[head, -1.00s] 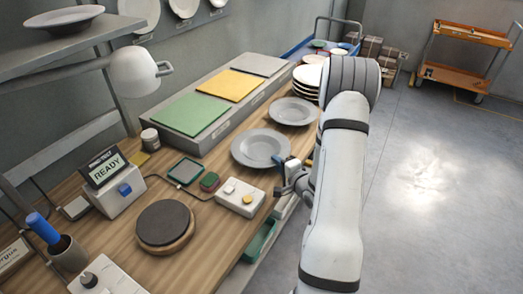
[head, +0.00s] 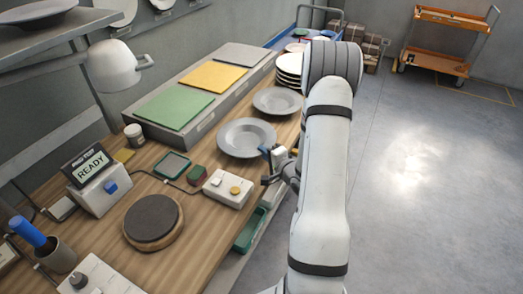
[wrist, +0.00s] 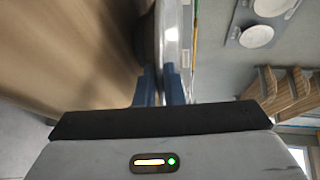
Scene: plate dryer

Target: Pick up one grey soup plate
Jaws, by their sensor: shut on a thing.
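Two grey soup plates lie along the right side of the wooden table in the head view: a nearer one (head: 245,137) and a farther one (head: 277,101). My gripper (head: 271,154) is at the right rim of the nearer plate and is shut on that rim. In the wrist view, the blue fingers (wrist: 159,88) close on the plate's edge (wrist: 172,45), seen nearly edge-on. The far side of the gripper is partly hidden. I cannot tell whether the plate is clear of the table.
A stack of white plates (head: 289,70) stands behind the farther plate. A button box (head: 228,188) and a round dark pad (head: 152,218) are nearer. A long block with coloured mats (head: 174,108) lies left. A grey dish (head: 38,12) sits on the shelf.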

